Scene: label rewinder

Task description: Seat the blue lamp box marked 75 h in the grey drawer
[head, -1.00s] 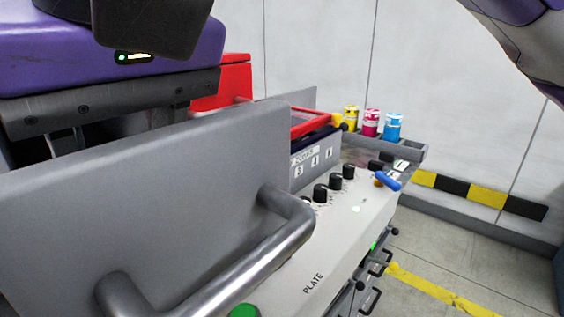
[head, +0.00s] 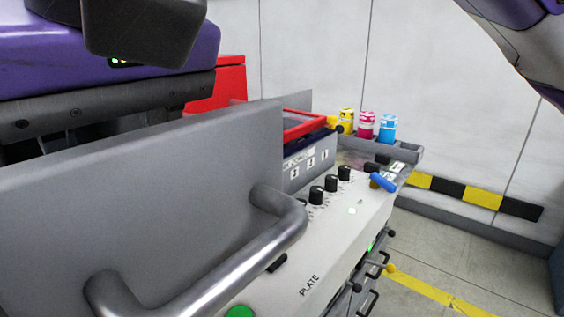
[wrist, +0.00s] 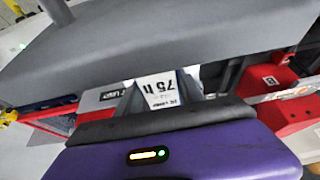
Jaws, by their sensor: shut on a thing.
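The grey drawer stands in front of me. Its tall front panel (head: 150,185) and thick bar handle (head: 235,270) fill the left of the head view, and its inside is hidden there. My gripper, with a purple body (head: 120,68), is above and behind this panel; its fingertips are hidden in the head view. In the wrist view my gripper (wrist: 163,104) is shut on the lamp box (wrist: 160,88), whose white label reads 75 h upside down. The box is beside the drawer's front panel (wrist: 180,45). Its blue sides and underside cannot be made out, nor whether it touches the drawer floor.
A red box (head: 226,82) stands behind the drawer. A red-rimmed tray (head: 303,126) and a control panel with black knobs (head: 331,183) lie to the right. Yellow, magenta and cyan bottles (head: 366,125) stand on a ledge. The floor at right is open.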

